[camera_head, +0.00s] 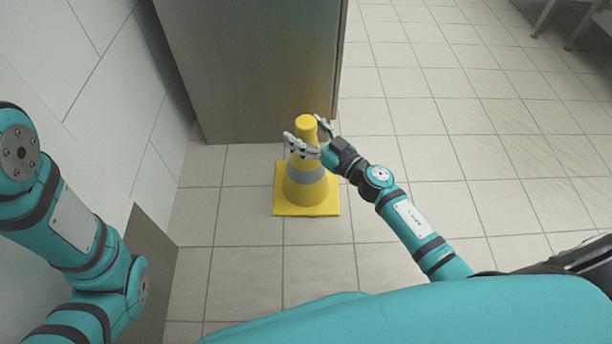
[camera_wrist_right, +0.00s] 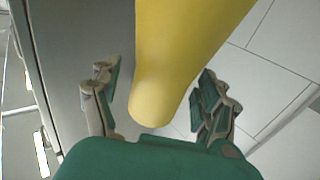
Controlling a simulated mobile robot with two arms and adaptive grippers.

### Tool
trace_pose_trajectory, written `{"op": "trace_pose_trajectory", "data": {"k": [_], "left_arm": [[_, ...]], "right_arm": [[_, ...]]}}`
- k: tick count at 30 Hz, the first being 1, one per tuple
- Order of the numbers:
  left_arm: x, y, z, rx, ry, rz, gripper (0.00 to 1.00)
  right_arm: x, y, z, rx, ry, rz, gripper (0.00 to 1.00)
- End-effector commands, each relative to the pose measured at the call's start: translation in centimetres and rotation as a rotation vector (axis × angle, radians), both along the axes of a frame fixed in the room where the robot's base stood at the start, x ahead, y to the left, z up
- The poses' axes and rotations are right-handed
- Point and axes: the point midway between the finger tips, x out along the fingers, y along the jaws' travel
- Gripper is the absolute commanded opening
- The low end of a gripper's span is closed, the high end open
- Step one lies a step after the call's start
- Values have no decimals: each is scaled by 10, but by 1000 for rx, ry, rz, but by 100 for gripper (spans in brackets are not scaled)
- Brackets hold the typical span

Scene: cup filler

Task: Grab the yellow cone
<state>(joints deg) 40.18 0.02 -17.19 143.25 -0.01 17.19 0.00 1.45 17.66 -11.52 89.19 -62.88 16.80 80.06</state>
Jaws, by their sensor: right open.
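The yellow cone (camera_head: 305,190) stands upright on the tiled floor, with a grey band around its middle and a square yellow base. My right gripper (camera_head: 310,131) is open at the cone's upper part, with one finger on either side of it. In the right wrist view, the yellow cone (camera_wrist_right: 178,60) runs between the two open fingers of my right gripper (camera_wrist_right: 157,100), with a visible gap on the left side. Whether a finger touches the cone, I cannot tell. My left arm shows at the left, but its gripper is out of view.
A grey metal cabinet (camera_head: 250,70) stands right behind the cone. A white tiled wall (camera_head: 95,100) runs along the left. The tiled floor (camera_head: 450,130) to the right is clear. Legs of a table or rack (camera_head: 570,25) show at the top right.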

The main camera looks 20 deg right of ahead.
Motion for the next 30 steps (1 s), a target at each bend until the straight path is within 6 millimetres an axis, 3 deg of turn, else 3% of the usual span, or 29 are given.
{"op": "trace_pose_trajectory", "data": {"k": [5, 23, 30], "left_arm": [[0, 0, 1, 0, 0, 0, 40], [0, 0, 1, 1, -1, -1, 40], [0, 0, 1, 0, -1, -1, 40]], "right_arm": [[0, 0, 0, 0, 1, 0, 78], [0, 0, 0, 0, 1, -1, 0], [0, 0, 2, 0, -2, -1, 0]]}}
